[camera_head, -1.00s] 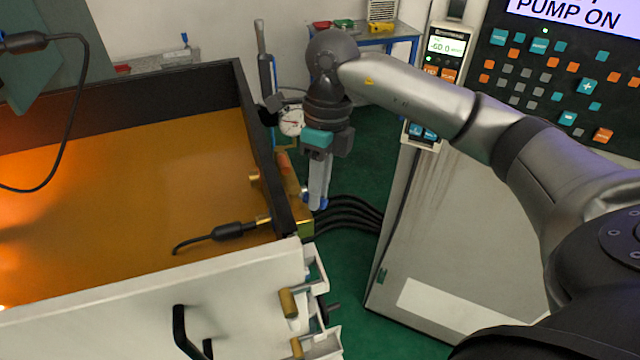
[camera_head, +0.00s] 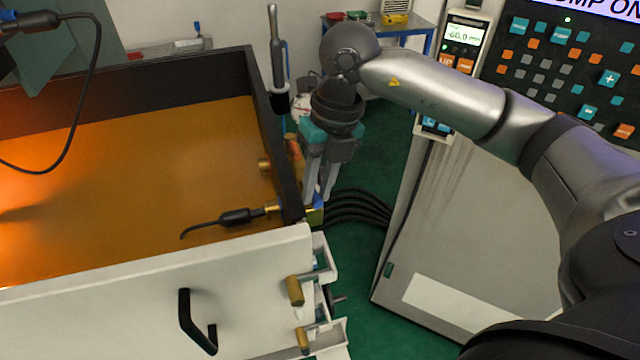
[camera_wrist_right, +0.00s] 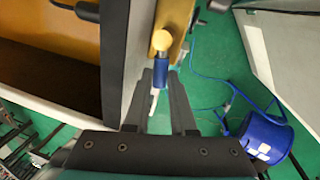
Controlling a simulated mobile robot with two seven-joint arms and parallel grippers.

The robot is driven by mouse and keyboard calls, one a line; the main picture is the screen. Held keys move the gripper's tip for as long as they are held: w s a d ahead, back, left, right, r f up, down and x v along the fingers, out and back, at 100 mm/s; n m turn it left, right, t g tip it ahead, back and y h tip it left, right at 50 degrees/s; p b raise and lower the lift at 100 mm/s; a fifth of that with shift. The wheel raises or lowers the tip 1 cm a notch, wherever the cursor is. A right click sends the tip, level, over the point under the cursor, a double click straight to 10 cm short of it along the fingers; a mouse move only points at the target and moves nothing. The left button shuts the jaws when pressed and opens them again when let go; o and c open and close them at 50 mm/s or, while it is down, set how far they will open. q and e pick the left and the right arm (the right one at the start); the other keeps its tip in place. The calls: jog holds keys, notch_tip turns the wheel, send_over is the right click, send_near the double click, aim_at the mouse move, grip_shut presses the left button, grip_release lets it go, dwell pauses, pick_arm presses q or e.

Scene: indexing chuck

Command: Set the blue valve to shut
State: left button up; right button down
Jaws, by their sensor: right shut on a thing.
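The blue valve (camera_head: 319,203) is a small blue handle on brass fittings at the outer right wall of the open cabinet. In the right wrist view the blue handle (camera_wrist_right: 159,77) sits between my fingers, below a pale yellow round knob (camera_wrist_right: 161,41). My right gripper (camera_head: 317,198) points down at the valve, and its fingers also flank the handle in the right wrist view (camera_wrist_right: 161,84). It is shut on the blue handle. The fingers partly hide the valve in the head view. My left gripper is not in view.
The open cabinet (camera_head: 150,265) with an orange floor stands at left. Black hoses (camera_head: 360,206) run from beside the valve to the grey console (camera_head: 450,240) at right. A blue cylinder (camera_wrist_right: 266,138) shows at right in the wrist view. Green floor (camera_head: 375,165) lies between.

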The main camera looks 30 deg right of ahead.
dwell(0.4)
jog(key=c, duration=0.8)
grip_release()
jog(key=shift+o, duration=0.2)
